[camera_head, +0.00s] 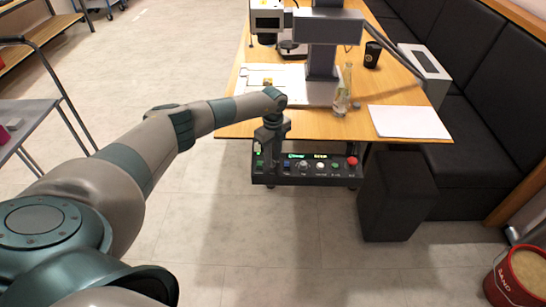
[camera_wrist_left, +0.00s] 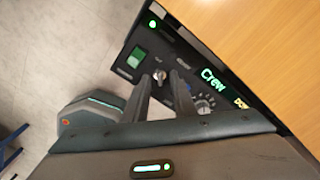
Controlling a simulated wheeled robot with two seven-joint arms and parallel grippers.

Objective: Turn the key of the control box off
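The black control box (camera_head: 305,179) hangs under the table's front edge in the head view. In the left wrist view its panel (camera_wrist_left: 172,61) shows a small metal key switch (camera_wrist_left: 159,75), a green rocker switch and a lit display. My left gripper (camera_head: 264,148) is at the left end of the box in the head view. In the left wrist view my left gripper's two fingers (camera_wrist_left: 162,77) are apart, with the key switch between their tips. I cannot tell whether either finger touches the key. My right gripper is not in view.
The wooden table (camera_head: 400,95) carries the laser marker (camera_head: 322,50), a glass bottle (camera_head: 342,92), a dark cup (camera_head: 372,54) and white paper (camera_head: 408,121). A red button (camera_head: 352,161) is at the box's right end. A black stool (camera_head: 397,195) stands right of the box.

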